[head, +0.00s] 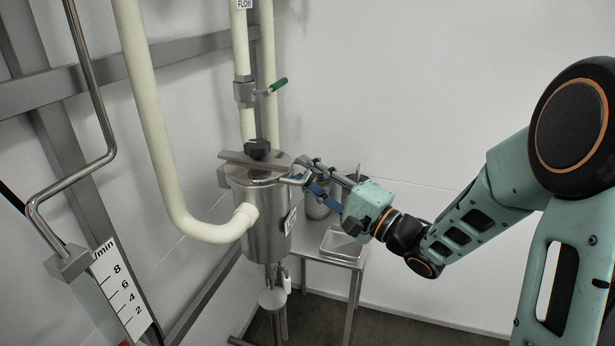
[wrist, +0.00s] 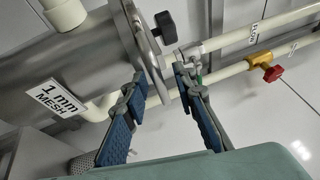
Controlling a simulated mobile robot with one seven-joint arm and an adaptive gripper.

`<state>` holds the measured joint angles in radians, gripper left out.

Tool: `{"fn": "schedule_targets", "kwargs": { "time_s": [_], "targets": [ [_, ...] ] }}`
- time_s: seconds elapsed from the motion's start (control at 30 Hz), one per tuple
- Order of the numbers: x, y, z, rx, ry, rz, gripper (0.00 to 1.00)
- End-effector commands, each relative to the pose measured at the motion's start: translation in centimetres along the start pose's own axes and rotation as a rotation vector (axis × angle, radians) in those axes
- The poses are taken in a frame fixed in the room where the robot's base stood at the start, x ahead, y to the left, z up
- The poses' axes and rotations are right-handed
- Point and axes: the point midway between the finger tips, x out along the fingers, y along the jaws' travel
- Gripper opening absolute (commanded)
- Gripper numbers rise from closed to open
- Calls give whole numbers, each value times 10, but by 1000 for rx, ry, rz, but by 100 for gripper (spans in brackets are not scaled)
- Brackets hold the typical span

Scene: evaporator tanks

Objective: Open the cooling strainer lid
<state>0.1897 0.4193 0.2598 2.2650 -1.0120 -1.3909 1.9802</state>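The cooling strainer (head: 266,220) is an upright metal cylinder, and it also shows in the wrist view (wrist: 75,55) with a "1 mm MESH" label. Its round lid (head: 257,174) sits on top, with a flat metal bar (head: 236,157) across it and a black knob (head: 258,148) above the bar. The knob shows in the wrist view (wrist: 166,27) too. My gripper (head: 297,179) is at the lid's right edge. In the wrist view my gripper (wrist: 160,82) has its fingers apart, with the lid edge (wrist: 153,70) between or just beyond the tips. Contact is unclear.
A thick cream pipe (head: 155,125) curves into the strainer's left side. A green-handled valve (head: 278,85) is above and behind. A small metal table (head: 355,262) behind holds a tray (head: 342,243) and a perforated basket (head: 316,207). A metal frame (head: 85,205) stands left.

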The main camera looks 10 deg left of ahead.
Motion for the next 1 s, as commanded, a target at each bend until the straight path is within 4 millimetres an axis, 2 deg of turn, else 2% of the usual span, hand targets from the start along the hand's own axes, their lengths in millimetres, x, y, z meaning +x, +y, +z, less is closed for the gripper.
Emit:
{"fn": "schedule_targets", "kwargs": {
  "time_s": [0.27,0.5,1.0],
  "targets": [
    [2,0,0,0,0,0,26],
    [1,0,0,0,0,0,0],
    [2,-1,1,-2,0,3,0]
  ]
}}
